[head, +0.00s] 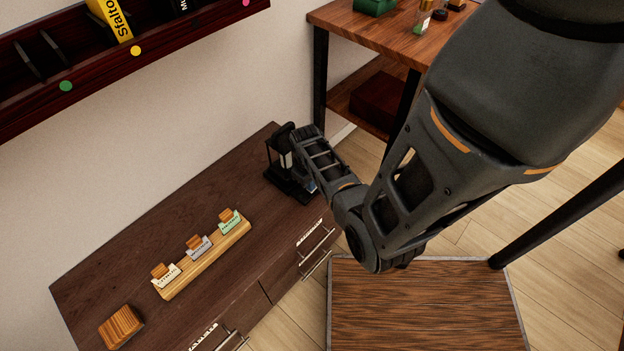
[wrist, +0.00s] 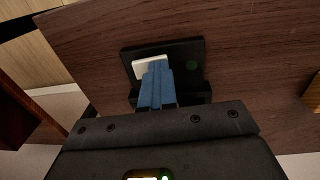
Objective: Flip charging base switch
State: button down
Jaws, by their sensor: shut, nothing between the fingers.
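The black charging base (head: 277,182) sits at the far right end of the dark wooden cabinet top, partly hidden by my arm in the head view. In the wrist view the charging base (wrist: 180,52) shows as a black plate with a dark green round spot (wrist: 191,66) on its right. A white block (wrist: 139,67) lies on its left part, partly covered by my fingers. My gripper (wrist: 158,64) is shut, its blue fingers together and empty, with the tips over the base beside the white block. I cannot tell whether they touch it.
A wooden holder (head: 208,266) with several tagged pieces stands along the cabinet top (head: 150,230), and a small wooden block (head: 121,325) lies at its near left end. A wall shelf (head: 110,62) hangs above. A wooden table (head: 385,38) stands behind right.

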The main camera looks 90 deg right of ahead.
jog(key=shift+w+a+f, duration=0.1)
jog(key=shift+a+f, duration=0.3)
jog(key=shift+f, duration=0.25)
jog(key=shift+d, duration=0.1)
jog(key=shift+s+d+r, duration=0.15)
jog(key=shift+s+d, duration=0.4)
jog(key=shift+s, duration=0.15)
jog(key=r+p, duration=0.1)
jog(key=w+r+p, duration=0.1)
jog(key=r+p, duration=0.3)
jog(key=shift+w+a, duration=0.15)
jog(key=shift+a, duration=0.15)
notch_tip(320, 180, up, 10)
jog(key=w+a, duration=0.1)
jog(key=shift+a, duration=0.15)
